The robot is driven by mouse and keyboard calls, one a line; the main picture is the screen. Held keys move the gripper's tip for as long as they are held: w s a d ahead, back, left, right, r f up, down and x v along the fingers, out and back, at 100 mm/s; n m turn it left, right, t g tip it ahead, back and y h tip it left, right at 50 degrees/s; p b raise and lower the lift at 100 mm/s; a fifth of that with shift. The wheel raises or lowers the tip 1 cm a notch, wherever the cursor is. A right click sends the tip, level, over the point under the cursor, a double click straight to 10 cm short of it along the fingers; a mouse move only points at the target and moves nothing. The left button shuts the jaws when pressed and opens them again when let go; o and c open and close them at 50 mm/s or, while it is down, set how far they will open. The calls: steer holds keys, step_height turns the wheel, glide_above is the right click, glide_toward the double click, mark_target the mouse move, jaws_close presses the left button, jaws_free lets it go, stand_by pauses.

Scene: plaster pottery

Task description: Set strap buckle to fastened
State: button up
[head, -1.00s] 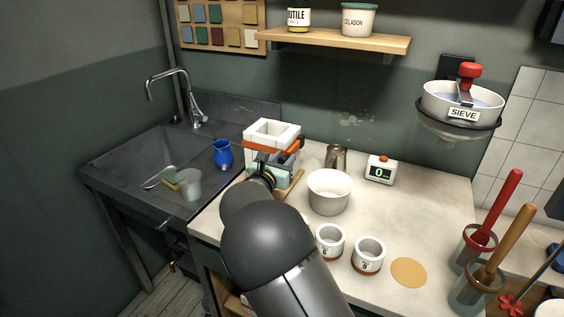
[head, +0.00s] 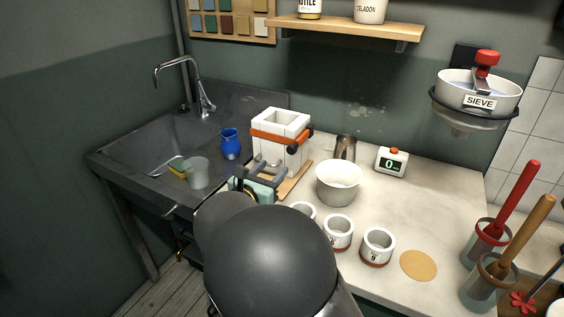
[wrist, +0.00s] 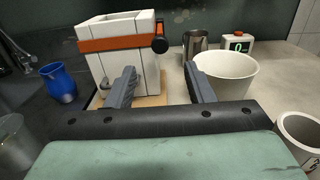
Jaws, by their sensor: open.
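A white plaster mold (head: 281,155) stands upright on a wooden board (head: 294,181) on the worktop. An orange strap (head: 275,137) runs around its upper part, and a dark round buckle (head: 292,151) sits at its right front corner. The wrist view shows the mold (wrist: 124,60), strap (wrist: 115,43) and dark buckle (wrist: 160,46) too. I cannot tell the buckle's setting. My gripper (wrist: 161,85) is open and empty, its two fingers apart in front of the mold, below and short of the buckle. In the head view my gripper (head: 267,172) is partly hidden by my arm.
A blue jug (head: 230,144) and the sink lie left. A white bowl (head: 338,183), a metal pitcher (head: 345,148) and a timer (head: 391,162) stand right of the mold. Several white cups (head: 337,233) stand in front.

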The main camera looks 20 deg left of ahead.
steer(key=s, duration=0.4)
steer(key=shift+s+a, duration=0.35)
steer(key=shift+s, duration=0.05)
steer(key=shift+w, duration=0.1)
steer(key=s+d+f+m+g+h, duration=0.1)
steer(key=d+f+m+g+h, duration=0.15)
steer(key=d+m+g, duration=0.85)
steer(key=s+d+f+m+h, duration=0.1)
steer(key=s+d+m+h, duration=0.2)
steer(key=d, duration=1.6)
steer(key=s+d+f+m+g+y, duration=0.1)
steer(key=s+d+m+g+y, duration=0.2)
steer(key=s+m, duration=0.6)
steer(key=s+d+f+m+g+y, duration=0.2)
steer(key=s+d+m+y, duration=0.3)
steer(key=s+m, duration=0.5)
steer(key=shift+d+m+g+p, duration=0.35)
steer(key=shift+m+g+p, duration=0.1)
steer(key=shift+g, duration=0.25)
steer(key=shift+f+y, duration=0.1)
steer(key=shift+y, duration=0.15)
